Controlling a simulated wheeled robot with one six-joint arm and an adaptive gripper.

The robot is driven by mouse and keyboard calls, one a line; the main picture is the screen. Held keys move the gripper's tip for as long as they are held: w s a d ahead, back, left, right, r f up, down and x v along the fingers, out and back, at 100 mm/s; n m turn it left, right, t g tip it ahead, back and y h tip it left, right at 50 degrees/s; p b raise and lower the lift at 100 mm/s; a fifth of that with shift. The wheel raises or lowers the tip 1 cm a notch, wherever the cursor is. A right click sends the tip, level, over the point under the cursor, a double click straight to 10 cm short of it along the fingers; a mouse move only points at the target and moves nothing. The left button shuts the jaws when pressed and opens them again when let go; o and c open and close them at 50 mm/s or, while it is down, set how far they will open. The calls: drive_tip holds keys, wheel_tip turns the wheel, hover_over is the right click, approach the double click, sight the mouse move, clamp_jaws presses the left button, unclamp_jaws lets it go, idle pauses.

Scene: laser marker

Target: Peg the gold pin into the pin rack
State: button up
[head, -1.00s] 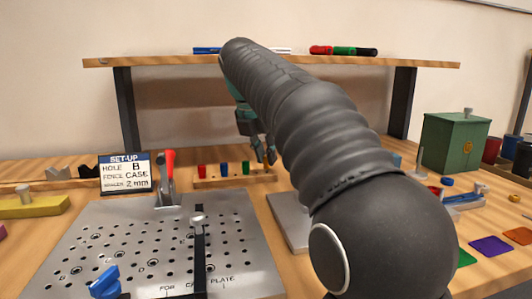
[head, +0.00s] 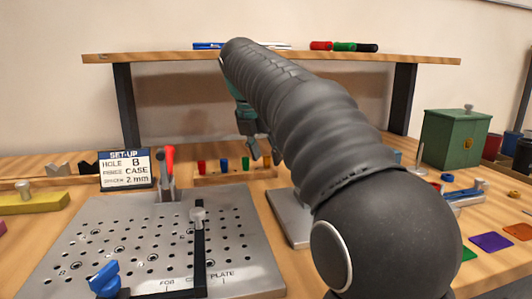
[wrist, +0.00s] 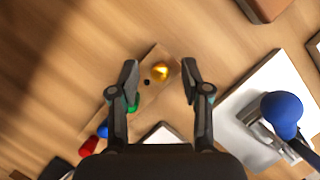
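The wooden pin rack (head: 225,180) stands behind the metal plate. It holds a red pin (head: 201,167), a blue pin (head: 224,164) and a green pin (head: 245,163). The gold pin (head: 266,160) stands upright at the rack's right end; from above it also shows on the rack in the wrist view (wrist: 160,71). A small dark hole (wrist: 147,82) lies between the gold and green pins. My gripper (wrist: 160,78) is open above the rack, its fingers on either side of the gold pin and apart from it. The gold pin's lower end is hidden.
The perforated plate (head: 120,222) with a red-handled clamp (head: 167,172) lies in front of the rack. A grey plate (head: 290,215) is to its right, partly behind my arm. A shelf (head: 150,61) spans above. A green cabinet (head: 455,140) stands at right.

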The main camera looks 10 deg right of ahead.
drive_tip(key=v, duration=0.7)
drive_tip(key=shift+r, duration=0.2)
drive_tip(key=shift+s, duration=0.15)
